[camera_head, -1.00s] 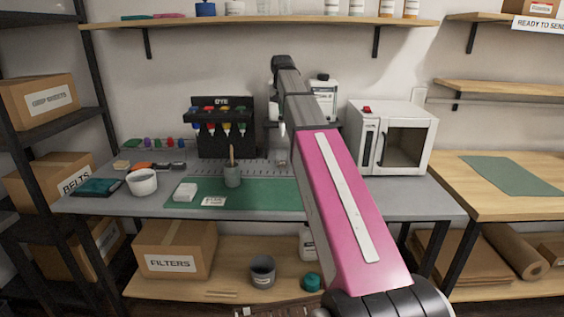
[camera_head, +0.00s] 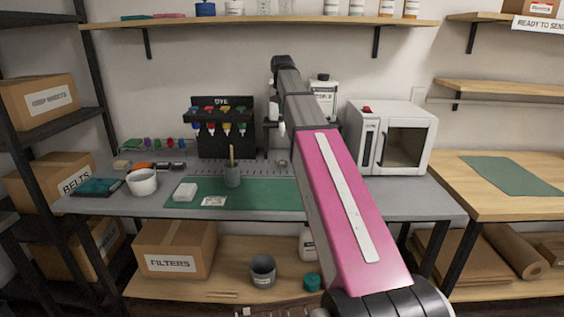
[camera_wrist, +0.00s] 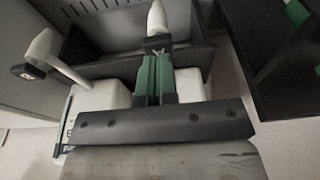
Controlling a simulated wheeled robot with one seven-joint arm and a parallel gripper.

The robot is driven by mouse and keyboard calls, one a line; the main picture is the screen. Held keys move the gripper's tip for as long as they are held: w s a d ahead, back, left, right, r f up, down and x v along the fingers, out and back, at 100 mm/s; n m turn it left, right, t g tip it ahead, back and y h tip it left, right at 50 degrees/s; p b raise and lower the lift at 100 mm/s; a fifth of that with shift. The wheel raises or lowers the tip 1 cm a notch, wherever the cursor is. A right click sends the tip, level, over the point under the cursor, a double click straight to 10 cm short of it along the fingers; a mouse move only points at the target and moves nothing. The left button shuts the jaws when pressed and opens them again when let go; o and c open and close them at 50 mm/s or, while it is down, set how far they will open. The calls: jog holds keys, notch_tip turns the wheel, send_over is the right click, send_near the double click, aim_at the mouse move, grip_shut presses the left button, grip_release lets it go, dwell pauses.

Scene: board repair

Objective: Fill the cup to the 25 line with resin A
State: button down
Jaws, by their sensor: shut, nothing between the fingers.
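In the wrist view my gripper (camera_wrist: 156,55) shows its green fingers close together, with nothing between them. A white rounded spout or handle end (camera_wrist: 157,18) is just beyond the fingertips; I cannot tell whether they touch. White jugs (camera_wrist: 188,84) stand behind the fingers, and a second white arm with a black end (camera_wrist: 28,71) is at left. In the head view a white resin jug (camera_head: 323,92) with a dark label stands at the back of the bench, partly behind my arm. A small greyish shape (camera_head: 281,163) shows below; I cannot tell if it is the cup. Resin A's label is not readable.
A dye rack (camera_head: 222,140) stands left of my arm, a white oven (camera_head: 393,138) right. The green mat's (camera_head: 260,196) front right is clear.

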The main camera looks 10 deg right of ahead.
jog(key=shift+r, duration=3.1)
